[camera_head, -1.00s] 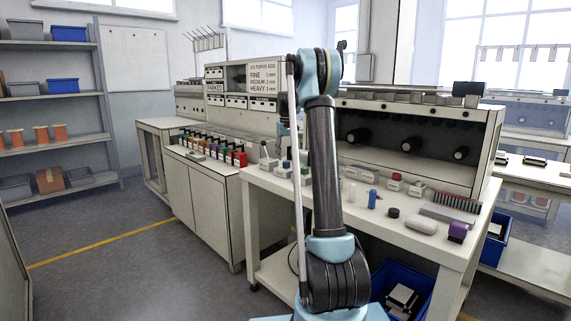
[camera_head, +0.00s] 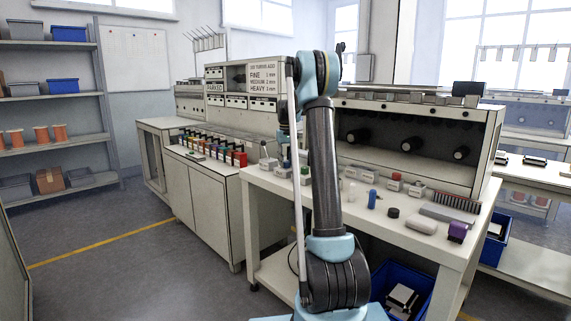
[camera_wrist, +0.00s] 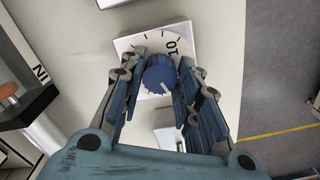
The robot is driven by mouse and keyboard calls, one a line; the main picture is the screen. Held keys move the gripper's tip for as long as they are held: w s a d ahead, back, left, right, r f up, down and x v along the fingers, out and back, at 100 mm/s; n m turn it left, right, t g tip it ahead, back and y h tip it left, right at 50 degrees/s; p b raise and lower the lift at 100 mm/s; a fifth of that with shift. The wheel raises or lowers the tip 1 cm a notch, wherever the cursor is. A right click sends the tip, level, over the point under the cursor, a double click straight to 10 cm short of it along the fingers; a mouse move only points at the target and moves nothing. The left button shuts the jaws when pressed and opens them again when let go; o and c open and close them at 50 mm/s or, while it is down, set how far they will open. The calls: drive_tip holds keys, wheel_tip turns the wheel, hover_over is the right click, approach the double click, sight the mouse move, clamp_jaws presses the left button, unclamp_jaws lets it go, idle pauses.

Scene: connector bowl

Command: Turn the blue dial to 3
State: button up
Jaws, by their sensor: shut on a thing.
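In the wrist view the blue dial (camera_wrist: 160,76) is a round knob on a white plate (camera_wrist: 128,44) with black tick marks and a "10" beside it. A pale pointer line shows on the knob's lower right side. My gripper (camera_wrist: 161,78) is shut on the dial, with one finger on each side of it. Most of the lower part of the scale is hidden by the fingers, and no "3" can be read. In the head view my arm hides the dial and most of my gripper.
A white block (camera_wrist: 168,128) lies below the dial in the wrist view. A row of coloured items (camera_head: 212,148) stands on the cabinet at left.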

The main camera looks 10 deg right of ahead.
sight(286, 162)
drive_tip(key=m, duration=0.5)
drive_tip(key=shift+m, duration=0.3)
drive_tip(key=m, duration=0.4)
drive_tip(key=shift+m, duration=0.4)
idle(0.5)
drive_tip(key=o, duration=1.1)
drive_tip(key=shift+r, duration=0.1)
wheel_tip(286, 162, up, 12)
drive_tip(key=shift+f, duration=0.15)
